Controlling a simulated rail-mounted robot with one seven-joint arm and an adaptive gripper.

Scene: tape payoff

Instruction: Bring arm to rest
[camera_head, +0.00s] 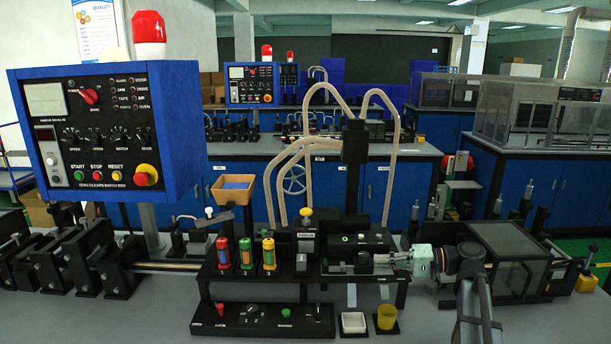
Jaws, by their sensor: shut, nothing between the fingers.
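My arm (470,285) comes in from the lower right and bends at a dark wrist joint. My gripper (384,260) points left from the wrist, past a pale green section, at the right end of the black machine bench (300,272). Its fingers are small in this view and look shut and empty. They are close to the dark machine parts there; I cannot tell whether they touch.
A blue control panel (105,130) stands at left. Red, green and yellow spools (246,254) stand on the bench, below an orange bin (233,189). A dark glazed box (512,265) is right of my wrist.

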